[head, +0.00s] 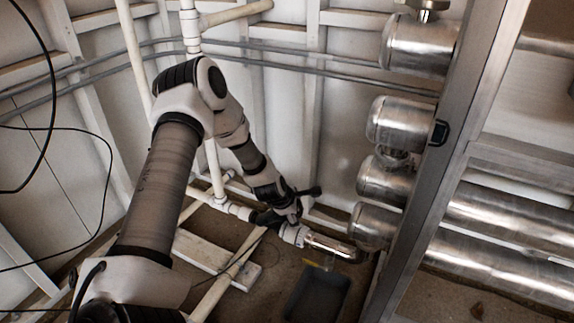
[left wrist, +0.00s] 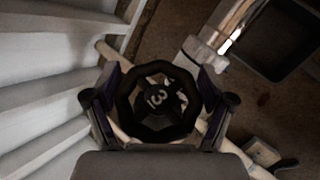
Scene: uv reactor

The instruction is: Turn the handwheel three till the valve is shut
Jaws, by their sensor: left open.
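Handwheel three (left wrist: 132,101) is a black, many-sided wheel with a white 3 on its hub. In the left wrist view it sits in the middle, in front of the palm. My left gripper (left wrist: 158,84) is open, with one finger on each side of the wheel. I cannot tell whether the fingers touch the rim. In the head view the left gripper (head: 287,207) is low down by the white pipe, and the wheel is hard to make out there. My right gripper is not in view.
A white pipe (head: 227,207) with a metal fitting (head: 327,246) runs by the gripper. A dark bin (head: 318,294) stands on the floor. Metal cylinders (head: 400,122) and a steel frame post (head: 440,150) stand at the right. Cables hang at the left.

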